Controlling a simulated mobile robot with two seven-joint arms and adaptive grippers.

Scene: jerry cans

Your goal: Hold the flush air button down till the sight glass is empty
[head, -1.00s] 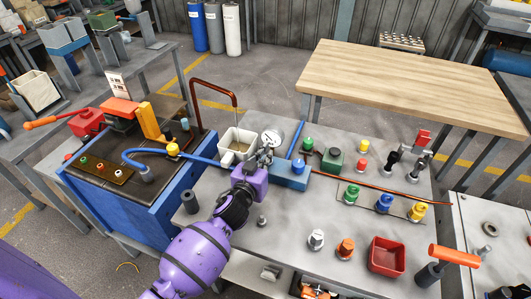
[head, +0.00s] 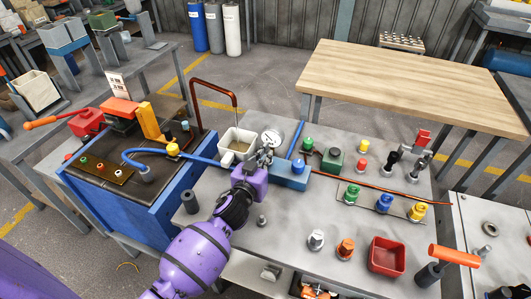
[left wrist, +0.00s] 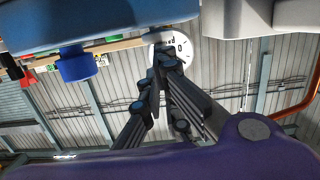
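My left gripper (head: 265,157) reaches in with its purple arm to the left end of the blue block (head: 290,176), just below the round white gauge (head: 271,138). In the left wrist view its grey fingers (left wrist: 166,58) come together in front of the gauge (left wrist: 184,48), with no object visible between them. I cannot tell whether the fingertips touch anything. A blue knob (left wrist: 76,66) hangs to their left. I cannot tell which button is the flush air button; a green-topped one (head: 308,143) stands behind the block. I cannot make out the sight glass. My right gripper is not in view.
A white open container (head: 224,150) stands left of the gauge, under a copper pipe (head: 199,86). Colored knobs, a green box (head: 332,160), a red tray (head: 373,256) and an orange-handled lever (head: 453,255) share the grey bench. The wooden table (head: 410,80) behind is bare.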

